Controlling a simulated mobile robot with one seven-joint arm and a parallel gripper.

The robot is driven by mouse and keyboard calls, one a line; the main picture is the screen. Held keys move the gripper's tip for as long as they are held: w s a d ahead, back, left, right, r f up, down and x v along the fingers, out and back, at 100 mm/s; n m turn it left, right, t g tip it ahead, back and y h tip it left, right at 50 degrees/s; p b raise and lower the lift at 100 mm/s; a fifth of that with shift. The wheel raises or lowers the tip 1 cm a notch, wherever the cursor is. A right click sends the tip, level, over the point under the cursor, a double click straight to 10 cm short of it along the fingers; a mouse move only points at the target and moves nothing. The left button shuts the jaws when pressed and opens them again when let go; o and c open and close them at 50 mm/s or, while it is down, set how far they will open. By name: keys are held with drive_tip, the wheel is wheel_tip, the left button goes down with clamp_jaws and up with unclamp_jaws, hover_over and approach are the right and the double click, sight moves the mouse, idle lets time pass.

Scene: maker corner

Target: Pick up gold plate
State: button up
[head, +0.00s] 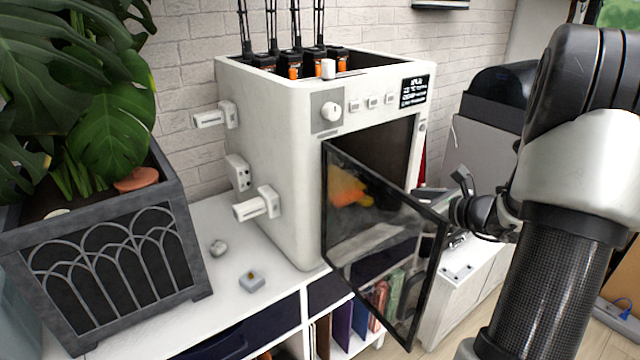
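No gold plate can be made out for certain. An orange-yellow shape (348,188) shows through the dark glass door (385,240) of a white box-shaped machine (280,150); I cannot tell whether it is the plate or a reflection. The door stands ajar, swung out toward me, and the inside is dark. My gripper (458,200) is at the right of the picture, close to the door's upper right corner. It is small and partly hidden by its own links, so its fingers and any contact with the door are unclear.
A planter (110,260) with large leaves stands at the left. Books fill the shelf below. A grey bin-like unit (480,150) stands behind my arm.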

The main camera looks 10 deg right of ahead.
drive_tip(key=b+x, duration=0.1)
drive_tip(key=x, duration=0.4)
drive_tip(key=b+x, duration=0.1)
drive_tip(key=x, duration=1.1)
drive_tip(key=shift+w+a+r+b, duration=0.1)
drive_tip(key=shift+w+a+b, duration=0.1)
drive_tip(key=shift+a+b, duration=0.2)
drive_tip(key=c, duration=1.2)
wheel_tip(320, 180, up, 10)
drive_tip(key=p, duration=0.2)
drive_tip(key=shift+p, duration=0.35)
